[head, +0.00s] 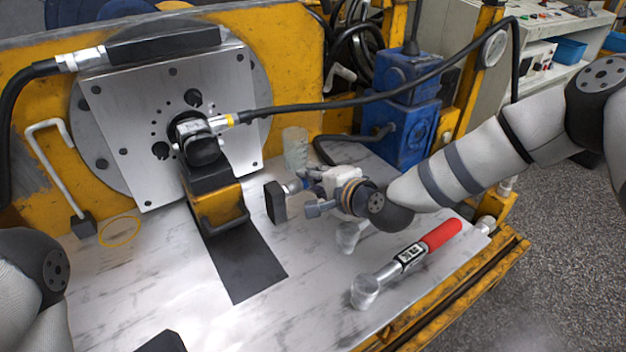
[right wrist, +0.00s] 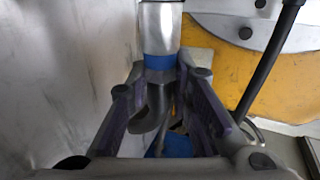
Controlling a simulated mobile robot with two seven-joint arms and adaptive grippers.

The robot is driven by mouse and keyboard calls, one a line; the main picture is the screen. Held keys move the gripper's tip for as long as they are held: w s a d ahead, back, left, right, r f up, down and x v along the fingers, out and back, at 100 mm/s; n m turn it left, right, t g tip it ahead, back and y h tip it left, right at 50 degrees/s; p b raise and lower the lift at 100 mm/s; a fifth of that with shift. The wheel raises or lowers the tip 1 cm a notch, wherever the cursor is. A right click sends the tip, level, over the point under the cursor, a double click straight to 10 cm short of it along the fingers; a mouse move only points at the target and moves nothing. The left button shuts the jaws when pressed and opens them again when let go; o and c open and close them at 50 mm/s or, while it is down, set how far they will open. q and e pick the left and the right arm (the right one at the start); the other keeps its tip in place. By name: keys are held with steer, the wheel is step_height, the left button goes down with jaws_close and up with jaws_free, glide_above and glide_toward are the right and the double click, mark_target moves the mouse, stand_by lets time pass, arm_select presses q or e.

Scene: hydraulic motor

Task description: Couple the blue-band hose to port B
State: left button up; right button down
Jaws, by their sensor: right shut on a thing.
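My right gripper (head: 298,198) is shut on the blue-band hose's end fitting, above the bench right of the motor. In the right wrist view the silver fitting (right wrist: 160,28) with its blue band (right wrist: 160,62) stands between the fingers. In the head view the blue band is small and partly covered by the fingers. The dark motor (head: 203,150) sits at the middle of a steel plate, apart from the held fitting. A yellow-band hose (head: 231,119) is joined to the motor. I cannot make out port B or its label. Of my left side, an arm link shows at lower left; its fingers are not clear.
A red-handled torque wrench (head: 410,258) lies on the bench's right side. A clear cup (head: 295,148) stands behind the right gripper. A blue pump block (head: 405,120) stands at the back. The yellow-band hose crosses above my right gripper. The front left bench (head: 125,285) is mostly clear.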

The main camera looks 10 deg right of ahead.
steer(key=shift+w+d, duration=0.1)
steer(key=shift+d, duration=0.1)
steer(key=shift+w+d, duration=0.25)
steer(key=shift+d, duration=0.4)
steer(key=shift+w+d, duration=0.25)
steer(key=shift+d, duration=0.4)
arm_select(q)
steer(key=shift+s+f, duration=0.25)
steer(key=shift+f, duration=0.05)
arm_select(e)
steer(key=shift+r, duration=0.1)
arm_select(q)
steer(key=w+r+t+p, duration=0.1)
steer(key=w+r+p, duration=0.2)
steer(key=w+r, duration=0.1)
steer(key=shift+w+r+t, duration=0.2)
steer(key=shift+r+t, duration=0.1)
arm_select(e)
step_height(320, 180, up, 10)
